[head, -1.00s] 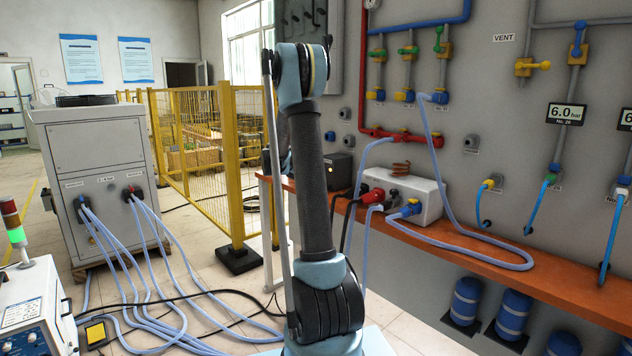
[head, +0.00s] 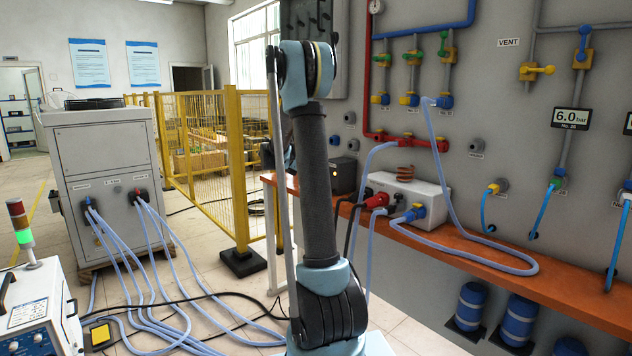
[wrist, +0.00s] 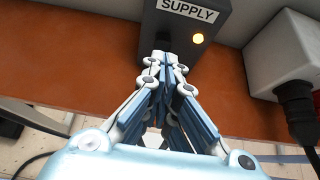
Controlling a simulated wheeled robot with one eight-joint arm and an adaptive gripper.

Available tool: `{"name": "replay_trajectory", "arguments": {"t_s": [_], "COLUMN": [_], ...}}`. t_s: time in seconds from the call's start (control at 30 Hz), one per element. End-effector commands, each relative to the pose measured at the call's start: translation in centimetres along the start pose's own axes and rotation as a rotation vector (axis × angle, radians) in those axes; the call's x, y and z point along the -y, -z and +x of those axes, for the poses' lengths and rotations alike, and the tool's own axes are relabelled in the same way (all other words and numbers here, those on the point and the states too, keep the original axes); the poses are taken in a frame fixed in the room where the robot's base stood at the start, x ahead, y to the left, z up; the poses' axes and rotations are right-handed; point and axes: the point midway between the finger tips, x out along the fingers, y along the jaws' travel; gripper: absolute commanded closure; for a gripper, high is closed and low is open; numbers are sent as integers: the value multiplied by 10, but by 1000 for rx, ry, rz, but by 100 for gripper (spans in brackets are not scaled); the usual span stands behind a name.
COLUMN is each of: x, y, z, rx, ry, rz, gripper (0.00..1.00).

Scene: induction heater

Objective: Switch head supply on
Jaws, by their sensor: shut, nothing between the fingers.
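The head supply is a dark box on the orange shelf. In the wrist view this box (wrist: 186,30) shows a white label reading "SUPPLY" and a round glowing amber light (wrist: 198,38) at its right. In the head view the dark box (head: 345,176) stands behind my arm, partly hidden, with its amber light showing. My gripper (wrist: 170,72) is shut and empty, its fingertips just in front of the box's lower face, left of and below the light. I cannot tell whether they touch the box. The head view hides my gripper behind my arm.
A white box (head: 433,196) with a red plug and a blue connector stands right of the supply on the orange shelf (head: 480,250). Dark cables and a looped hose (head: 480,238) lie nearby. A yellow mesh fence (head: 208,160) stands left of the shelf.

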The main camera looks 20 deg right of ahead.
Motion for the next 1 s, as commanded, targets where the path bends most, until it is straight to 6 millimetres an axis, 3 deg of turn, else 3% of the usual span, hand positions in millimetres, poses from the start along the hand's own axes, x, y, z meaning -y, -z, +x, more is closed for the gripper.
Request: {"name": "replay_trajectory", "arguments": {"t_s": [0.2, 0.4, 0.87, 1.0], "x": [-1, -1, 1, 14], "y": [-11, -18, -21, -19], "z": [-33, -49, -52, -58], "rx": [-2, -2, -3, -25], "ry": [3, 7, 11, 11], "rz": [1, 4, 9, 55], "gripper": [100, 100, 100, 100]}}
